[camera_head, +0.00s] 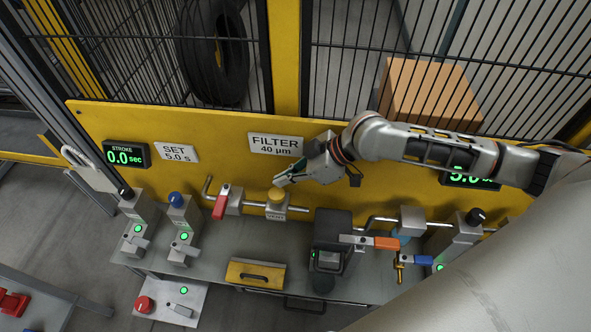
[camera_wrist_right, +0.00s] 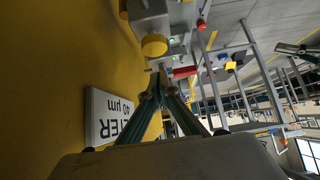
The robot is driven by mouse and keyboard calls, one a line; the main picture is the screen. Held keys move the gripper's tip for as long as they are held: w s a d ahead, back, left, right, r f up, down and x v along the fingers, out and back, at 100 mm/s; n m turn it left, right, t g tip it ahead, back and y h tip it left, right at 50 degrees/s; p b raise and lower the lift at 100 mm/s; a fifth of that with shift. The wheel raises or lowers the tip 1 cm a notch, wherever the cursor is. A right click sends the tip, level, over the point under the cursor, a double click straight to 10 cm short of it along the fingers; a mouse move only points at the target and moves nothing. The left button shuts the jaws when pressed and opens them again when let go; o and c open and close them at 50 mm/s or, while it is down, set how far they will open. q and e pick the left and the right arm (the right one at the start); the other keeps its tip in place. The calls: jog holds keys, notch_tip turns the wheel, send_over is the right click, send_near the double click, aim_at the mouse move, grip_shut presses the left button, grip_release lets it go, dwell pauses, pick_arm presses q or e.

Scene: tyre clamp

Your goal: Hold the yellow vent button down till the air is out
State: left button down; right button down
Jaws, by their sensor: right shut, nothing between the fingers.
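The yellow vent button (camera_head: 277,194) tops a small grey block marked VENT (camera_head: 276,211) on the pipe in front of the yellow panel. The button also shows in the right wrist view (camera_wrist_right: 153,45). My right gripper (camera_head: 280,184) comes in from the right with its fingers shut and empty. Its tips are close to the button, and in the wrist view (camera_wrist_right: 162,88) a small gap seems to lie between them. I cannot tell from the head view whether they touch. My left gripper is not in view.
A red-handled valve (camera_head: 220,207) sits left of the vent, and a dark filter unit (camera_head: 330,235) with an orange-handled valve (camera_head: 386,243) to its right. The STROKE display (camera_head: 125,155) reads 0.0 sec. My right arm partly covers another display (camera_head: 470,175). A wire fence stands behind the panel.

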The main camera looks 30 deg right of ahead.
aim_at(272, 193)
jog(key=f+b, duration=0.1)
jog(key=f, duration=0.2)
jog(key=shift+a+f, duration=0.1)
jog(key=shift+a, duration=0.1)
jog(key=shift+f, duration=0.4)
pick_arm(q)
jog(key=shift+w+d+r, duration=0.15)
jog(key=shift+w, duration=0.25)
pick_arm(e)
jog(key=shift+w+f, duration=0.1)
jog(key=shift+f, duration=0.05)
